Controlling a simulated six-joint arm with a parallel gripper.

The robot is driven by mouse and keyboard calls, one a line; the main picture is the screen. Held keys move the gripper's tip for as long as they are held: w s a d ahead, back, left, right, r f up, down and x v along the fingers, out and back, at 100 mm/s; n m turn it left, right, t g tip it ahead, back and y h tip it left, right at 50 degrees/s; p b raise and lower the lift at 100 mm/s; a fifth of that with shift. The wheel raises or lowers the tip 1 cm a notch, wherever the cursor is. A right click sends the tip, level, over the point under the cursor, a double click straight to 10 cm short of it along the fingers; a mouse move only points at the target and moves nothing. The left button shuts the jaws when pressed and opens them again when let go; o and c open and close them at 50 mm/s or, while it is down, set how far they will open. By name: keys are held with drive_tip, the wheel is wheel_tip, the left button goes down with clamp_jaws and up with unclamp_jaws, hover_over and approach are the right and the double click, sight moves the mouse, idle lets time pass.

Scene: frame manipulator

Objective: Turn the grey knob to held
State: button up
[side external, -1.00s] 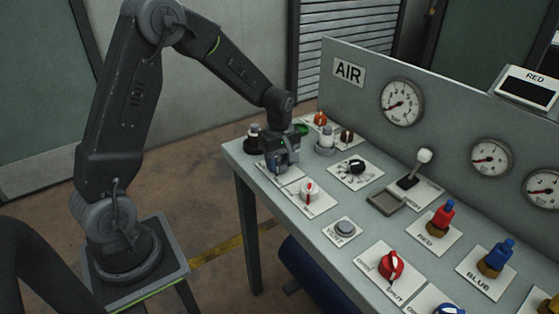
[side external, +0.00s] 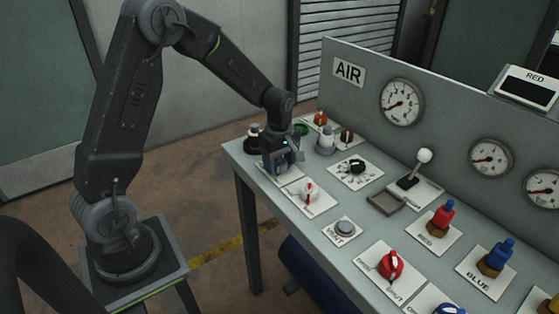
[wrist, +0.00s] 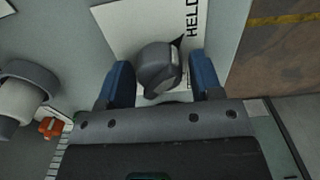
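The grey knob (wrist: 158,68) is on a white plate (wrist: 118,22) in the wrist view. Its dark pointer is turned toward the printed word HELD (wrist: 193,18). My gripper (wrist: 162,76) has its two blue fingers on either side of the knob, with narrow gaps showing between them and it, so it looks open around the knob. In the side view my gripper (side external: 283,165) is low over the plate at the near left end of the bench and hides the knob.
A white-and-red knob (side external: 309,191) is on the neighbouring plate. A black rotary selector (side external: 356,167) and a white-topped grey fixture (side external: 326,139) stand close by. The bench's left edge (side external: 234,158) is near, with the floor beyond.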

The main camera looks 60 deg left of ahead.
sight(280, 158)
drive_tip(key=shift+o, duration=1)
wheel_tip(280, 158, up, 14)
drive_tip(key=s+d+r+m+t, duration=0.2)
drive_tip(key=s+d+m, duration=0.3)
drive_tip(key=s+m, duration=0.4)
drive_tip(key=s+d+r+m+t, duration=0.3)
drive_tip(key=s+d+m, duration=0.3)
drive_tip(key=s+m, duration=0.3)
drive_tip(key=s, duration=0.2)
drive_tip(key=shift+s+d+t, duration=0.15)
drive_tip(key=shift+s+t, duration=0.15)
drive_tip(key=shift+s, duration=0.05)
